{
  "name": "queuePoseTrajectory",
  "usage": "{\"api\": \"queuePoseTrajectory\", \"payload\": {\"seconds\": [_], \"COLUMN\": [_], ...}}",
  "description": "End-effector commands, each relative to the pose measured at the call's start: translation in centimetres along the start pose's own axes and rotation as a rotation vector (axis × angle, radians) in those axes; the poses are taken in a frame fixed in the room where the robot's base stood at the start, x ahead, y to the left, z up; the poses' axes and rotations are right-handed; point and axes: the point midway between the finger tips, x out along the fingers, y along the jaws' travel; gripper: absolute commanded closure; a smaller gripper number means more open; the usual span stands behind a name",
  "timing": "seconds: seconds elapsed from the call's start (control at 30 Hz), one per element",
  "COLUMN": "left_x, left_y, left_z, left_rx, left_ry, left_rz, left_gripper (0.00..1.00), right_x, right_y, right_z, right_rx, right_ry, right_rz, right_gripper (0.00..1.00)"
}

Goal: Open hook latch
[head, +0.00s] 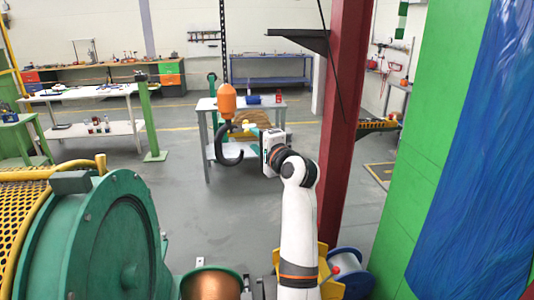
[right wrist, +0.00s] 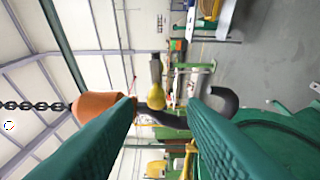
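A crane hook (head: 229,158) hangs below an orange block (head: 227,100) on a chain, left of my right gripper (head: 259,138) in the head view. In the right wrist view the dark hook (right wrist: 222,101) and the orange block (right wrist: 97,105) are partly hidden by the fingers. My right gripper (right wrist: 164,103) is open, its green fingers apart, with part of the hook showing in the gap. A yellow piece (right wrist: 157,96) also shows there; I cannot tell if it is the latch or background. My left gripper is not in view.
A green drum machine (head: 105,235) with a yellow mesh guard fills the lower left. A red column (head: 343,130) and a green panel (head: 425,140) stand to the right. A white table (head: 203,105) is behind the hook. Open grey floor (head: 195,200) lies below it.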

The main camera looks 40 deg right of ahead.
Motion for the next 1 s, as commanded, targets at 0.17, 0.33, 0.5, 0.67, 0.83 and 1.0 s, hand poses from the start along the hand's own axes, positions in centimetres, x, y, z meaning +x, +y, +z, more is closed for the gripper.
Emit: {"api": "queuePoseTrajectory", "payload": {"seconds": [0.17,0.33,0.5,0.67,0.83,1.0], "left_x": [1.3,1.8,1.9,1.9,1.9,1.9], "left_y": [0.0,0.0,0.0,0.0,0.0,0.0], "left_z": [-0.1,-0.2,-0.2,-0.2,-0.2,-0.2], "left_rx": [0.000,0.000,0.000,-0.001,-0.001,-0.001], "left_ry": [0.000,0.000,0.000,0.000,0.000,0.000], "left_rz": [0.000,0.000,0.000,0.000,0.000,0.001], "left_gripper": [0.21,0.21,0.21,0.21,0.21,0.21], "right_x": [-3.5,-5.5,-6.2,-6.2,-6.2,-6.1], "right_y": [-0.3,-0.1,0.0,0.0,0.0,0.0], "right_z": [0.0,0.1,0.0,0.0,0.0,0.0], "right_rx": [-0.002,0.001,0.001,0.001,0.001,0.001], "right_ry": [-0.001,-0.001,0.000,0.000,0.000,0.000], "right_rz": [0.002,0.001,0.000,0.000,0.000,0.000], "right_gripper": [0.62,0.62,0.62,0.62,0.62,0.62]}}
